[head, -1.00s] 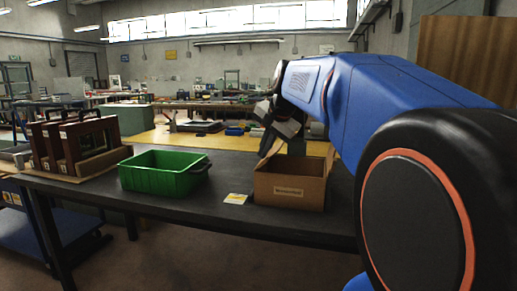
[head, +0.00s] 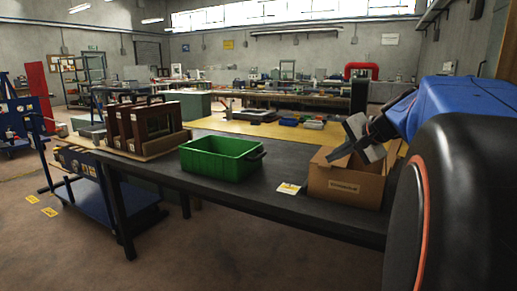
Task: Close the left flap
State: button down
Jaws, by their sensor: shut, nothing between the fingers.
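An open brown cardboard box (head: 345,188) with a pale label on its front stands at the right of the dark table. Its left flap (head: 321,156) shows as a tan piece at the box's upper left edge, partly behind my gripper. How far it is folded is hard to tell. My gripper (head: 335,156) is shut and empty, with its fingers pointing down and left over the left side of the box, close to the flap. Whether it touches the flap cannot be told.
A green bin (head: 222,158) stands left of the box on the dark table (head: 268,192). A white and yellow card (head: 288,188) lies between them. Brown frames (head: 150,125) stand in a rack at the table's left. A blue cart (head: 110,190) is beside the table.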

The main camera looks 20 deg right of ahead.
jog(key=shift+s+d+f, duration=0.1)
jog(key=shift+s+f, duration=0.1)
jog(key=shift+f, duration=0.3)
jog(key=shift+s+d+f, duration=0.1)
jog(key=shift+s+f, duration=0.05)
jog(key=shift+f, duration=0.3)
jog(key=shift+f, duration=0.15)
jog(key=d+v, duration=0.1)
jog(key=v, duration=1.2)
jog(key=shift+w+d+r, duration=0.2)
jog(key=shift+w+r, duration=0.15)
dwell(0.4)
jog(key=shift+a, duration=0.1)
